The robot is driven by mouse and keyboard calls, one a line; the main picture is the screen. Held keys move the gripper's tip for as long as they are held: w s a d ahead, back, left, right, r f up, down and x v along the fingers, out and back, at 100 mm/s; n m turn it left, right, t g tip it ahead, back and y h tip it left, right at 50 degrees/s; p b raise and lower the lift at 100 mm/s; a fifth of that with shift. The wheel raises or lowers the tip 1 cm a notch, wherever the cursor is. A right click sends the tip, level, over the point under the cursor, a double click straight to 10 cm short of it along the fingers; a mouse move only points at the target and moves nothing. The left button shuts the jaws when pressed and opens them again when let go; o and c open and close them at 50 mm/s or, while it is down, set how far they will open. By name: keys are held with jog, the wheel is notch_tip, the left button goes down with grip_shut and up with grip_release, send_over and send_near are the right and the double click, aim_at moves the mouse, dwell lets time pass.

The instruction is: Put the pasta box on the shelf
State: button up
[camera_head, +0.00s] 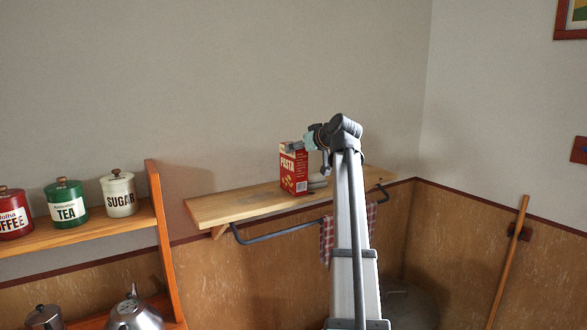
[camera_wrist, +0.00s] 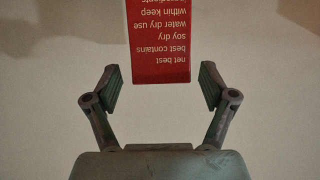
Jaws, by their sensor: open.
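The red pasta box (camera_head: 293,170) stands upright on the wooden wall shelf (camera_head: 232,204). In the wrist view the box's red face with white print (camera_wrist: 158,45) is at the top middle, just beyond the fingertips. My gripper (camera_wrist: 160,88) is open, with one finger on each side of the box's line and nothing between the fingers. In the head view my gripper (camera_head: 305,143) is at the upper right of the box. My arm hides part of the shelf's right side.
A rail with a checked cloth (camera_head: 326,242) hangs under the shelf. At left, an orange rack (camera_head: 158,230) holds coffee, tea (camera_head: 66,206) and sugar (camera_head: 119,195) canisters, with metal pots below. The shelf's left part is bare. A wooden stick (camera_head: 508,262) leans at right.

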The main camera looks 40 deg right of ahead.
jog(key=p+x, duration=0.1)
jog(key=x, duration=0.4)
jog(key=shift+f+p, duration=0.1)
jog(key=shift+p, duration=0.3)
jog(key=shift+s, duration=0.15)
grip_shut()
